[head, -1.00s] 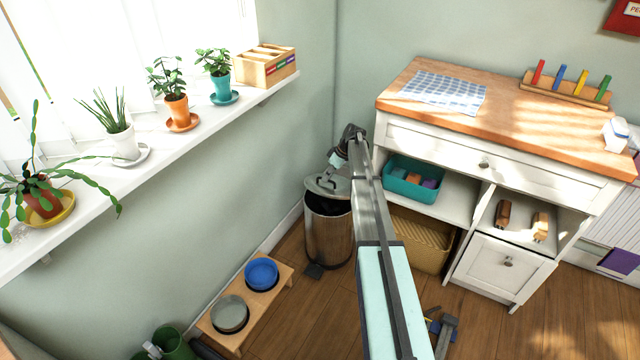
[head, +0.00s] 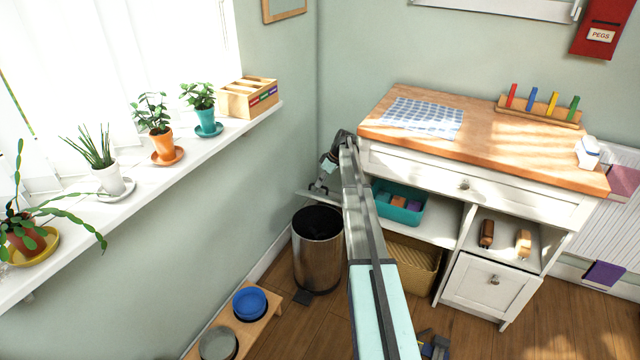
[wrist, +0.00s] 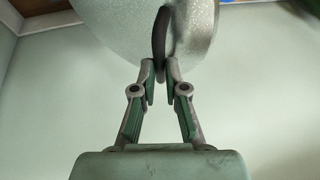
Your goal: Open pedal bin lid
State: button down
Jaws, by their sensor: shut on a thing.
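The pedal bin (head: 317,262) is a shiny steel cylinder on the floor by the wall, with its dark mouth uncovered. Its lid (head: 318,194) is above and behind the mouth, seen nearly edge-on. My gripper (head: 326,178) is at the lid's upper side. In the wrist view my gripper (wrist: 160,75) is shut on the dark curved handle of the speckled silver lid (wrist: 110,25). Whether the lid still joins the bin is unclear. The pedal (head: 302,297) is low at the bin's front.
A windowsill (head: 140,190) with potted plants runs along the left. A white cabinet (head: 480,183) with a wooden top stands to the right, with a teal box (head: 400,212) and a basket (head: 412,262). A stand with blue and grey bowls (head: 250,303) is in front of the bin.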

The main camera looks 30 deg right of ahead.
jog(key=shift+d+f, duration=0.2)
jog(key=c, duration=1.2)
grip_release()
jog(key=shift+f, duration=0.1)
jog(key=shift+a, duration=0.15)
